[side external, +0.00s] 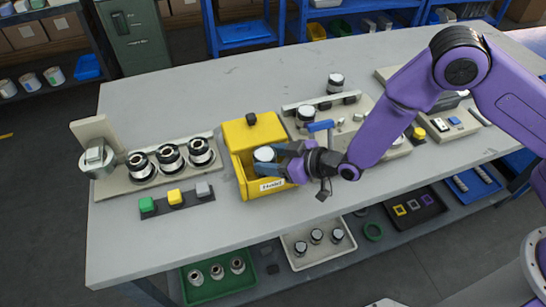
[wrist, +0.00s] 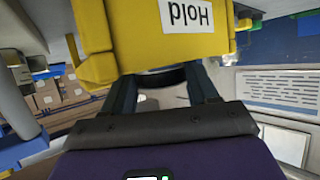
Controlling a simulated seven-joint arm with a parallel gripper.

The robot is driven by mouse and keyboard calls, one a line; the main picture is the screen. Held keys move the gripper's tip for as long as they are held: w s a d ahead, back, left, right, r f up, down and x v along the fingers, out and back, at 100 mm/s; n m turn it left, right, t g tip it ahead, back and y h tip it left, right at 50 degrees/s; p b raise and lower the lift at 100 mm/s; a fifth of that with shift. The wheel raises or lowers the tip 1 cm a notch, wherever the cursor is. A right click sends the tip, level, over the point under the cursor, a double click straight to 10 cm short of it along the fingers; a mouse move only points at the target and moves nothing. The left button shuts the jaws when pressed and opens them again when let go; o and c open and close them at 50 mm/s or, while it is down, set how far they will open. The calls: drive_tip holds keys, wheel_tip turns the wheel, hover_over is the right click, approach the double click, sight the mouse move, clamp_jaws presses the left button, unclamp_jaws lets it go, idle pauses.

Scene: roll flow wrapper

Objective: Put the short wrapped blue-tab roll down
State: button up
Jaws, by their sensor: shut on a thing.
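My gripper (side external: 262,166) reaches in from the right at the yellow box labelled "Hold" (side external: 240,182). Its fingers are shut on a short roll with a white top (side external: 264,154), which is inside or just above the open box; its exact height is unclear. No blue tab can be made out on this roll. In the wrist view the fingers (wrist: 163,88) run under the yellow box front (wrist: 160,52), whose label appears upside down. The roll is mostly hidden there; only a dark shape shows between the fingers.
The box's yellow lid (side external: 252,133) stands open behind. To the left, several rolls sit on a beige rack (side external: 130,186), with green, yellow and grey blocks (side external: 176,197) in front. To the right is a beige machine (side external: 340,120) with rolls and a blue bar. The front table is clear.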

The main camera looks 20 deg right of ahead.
drive_tip(key=shift+f, duration=0.35)
drive_tip(key=shift+s+f, duration=0.1)
drive_tip(key=shift+f, duration=0.25)
drive_tip(key=o, duration=0.9)
drive_tip(key=shift+s+f, duration=0.1)
drive_tip(key=shift+c, duration=0.2)
drive_tip(key=shift+r, duration=0.2)
drive_tip(key=r+v, duration=0.1)
drive_tip(key=v, duration=1.1)
drive_tip(key=shift+w, duration=0.2)
drive_tip(key=shift+r, duration=0.1)
